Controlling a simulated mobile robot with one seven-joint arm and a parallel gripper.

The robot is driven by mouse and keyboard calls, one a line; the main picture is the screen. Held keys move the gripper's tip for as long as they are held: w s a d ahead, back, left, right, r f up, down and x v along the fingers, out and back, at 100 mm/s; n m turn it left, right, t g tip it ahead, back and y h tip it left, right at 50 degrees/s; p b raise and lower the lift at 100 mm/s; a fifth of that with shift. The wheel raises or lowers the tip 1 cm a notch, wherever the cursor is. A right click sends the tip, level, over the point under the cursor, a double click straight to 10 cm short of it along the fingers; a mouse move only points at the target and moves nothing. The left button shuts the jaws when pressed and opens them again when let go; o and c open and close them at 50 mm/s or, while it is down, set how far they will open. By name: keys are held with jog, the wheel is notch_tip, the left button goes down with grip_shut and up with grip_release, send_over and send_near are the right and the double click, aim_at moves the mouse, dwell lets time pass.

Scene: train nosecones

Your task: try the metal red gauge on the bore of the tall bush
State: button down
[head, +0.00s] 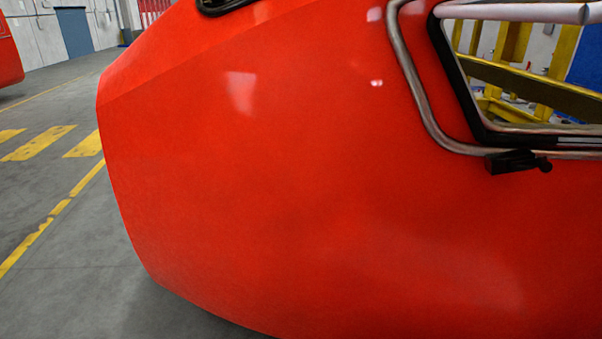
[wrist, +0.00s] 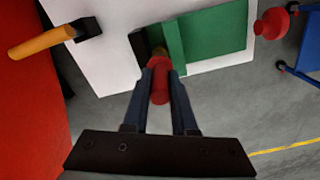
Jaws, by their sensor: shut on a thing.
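My gripper (wrist: 160,75) shows in the wrist view, its two dark fingers closed on a red cylindrical handle (wrist: 160,88), which looks like the red gauge. Just beyond the fingertips is a small brownish piece (wrist: 159,51); I cannot tell whether it is part of the gauge or a bush. A dark block (wrist: 138,42) lies beside it, next to a green upright strip (wrist: 174,47). I cannot pick out the tall bush or its bore for sure. The head view shows neither gripper nor gauge.
A white tabletop (wrist: 105,72) carries a green area (wrist: 222,35). An orange cylinder (wrist: 42,41) with a black end sits at left. A red knobbed object (wrist: 271,24) and blue frame (wrist: 303,70) are at right. A large red nosecone (head: 270,180) fills the head view.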

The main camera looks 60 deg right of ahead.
jog(key=shift+f, duration=0.35)
dwell(1.1)
jog(key=shift+r+p, duration=3.05)
jog(key=shift+p, duration=0.15)
jog(key=shift+f, duration=0.1)
